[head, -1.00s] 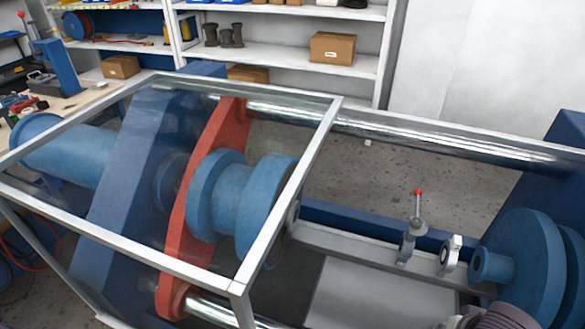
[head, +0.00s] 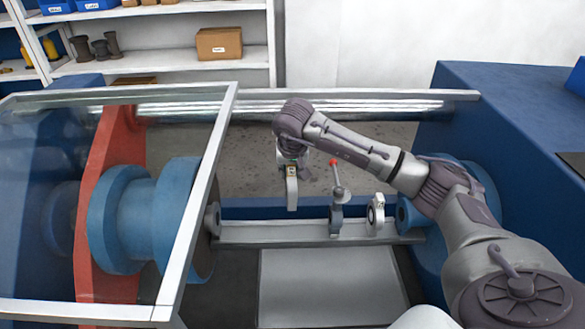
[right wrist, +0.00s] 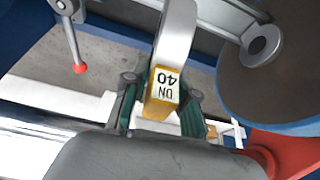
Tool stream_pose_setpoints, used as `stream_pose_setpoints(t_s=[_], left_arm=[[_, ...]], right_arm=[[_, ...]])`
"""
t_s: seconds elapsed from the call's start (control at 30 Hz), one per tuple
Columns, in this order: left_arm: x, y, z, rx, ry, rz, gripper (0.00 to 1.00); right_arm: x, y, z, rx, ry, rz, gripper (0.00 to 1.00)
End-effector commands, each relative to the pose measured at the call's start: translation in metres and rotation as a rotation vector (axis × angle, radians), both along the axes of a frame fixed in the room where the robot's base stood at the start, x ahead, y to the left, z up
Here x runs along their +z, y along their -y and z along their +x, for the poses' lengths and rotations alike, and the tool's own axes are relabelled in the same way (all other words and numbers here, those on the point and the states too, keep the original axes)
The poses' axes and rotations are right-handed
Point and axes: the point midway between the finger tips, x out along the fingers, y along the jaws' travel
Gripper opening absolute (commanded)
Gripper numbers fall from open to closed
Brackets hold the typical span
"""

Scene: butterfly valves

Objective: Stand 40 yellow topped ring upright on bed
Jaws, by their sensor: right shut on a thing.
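The yellow-topped ring is a pale grey ring (head: 292,192) whose yellow top carries a DN 40 label (right wrist: 163,88) in the right wrist view. My right gripper (head: 290,164) is shut on this top from above, and the ring hangs upright below it. Its fingers (right wrist: 160,104) sit on both sides of the yellow top. The ring is over or just behind the grey bed (head: 270,231); its lower end appears above the bed, apart from it. My left gripper is not in view.
A lever valve with a red knob (head: 336,206) and another small ring (head: 375,214) stand on the bed to the right. Blue flanges (head: 128,212) stand left, behind a framed clear guard (head: 205,175). The bed between guard and lever valve is bare.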

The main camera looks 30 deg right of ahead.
Motion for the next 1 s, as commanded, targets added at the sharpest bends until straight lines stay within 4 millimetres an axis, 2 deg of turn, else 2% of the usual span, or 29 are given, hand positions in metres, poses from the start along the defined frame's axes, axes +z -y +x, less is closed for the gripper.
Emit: stream_pose_setpoints(t_s=[0.13, 0.37, 1.0], left_arm=[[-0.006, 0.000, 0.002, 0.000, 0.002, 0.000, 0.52], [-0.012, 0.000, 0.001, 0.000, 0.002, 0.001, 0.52], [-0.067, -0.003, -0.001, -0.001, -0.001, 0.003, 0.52]], right_arm=[[0.011, 0.016, 0.011, -0.049, 0.003, 0.000, 0.00], [0.005, 0.019, 0.013, -0.055, 0.001, 0.000, 0.00], [-0.066, 0.015, 0.024, -0.041, 0.001, 0.000, 0.00]])
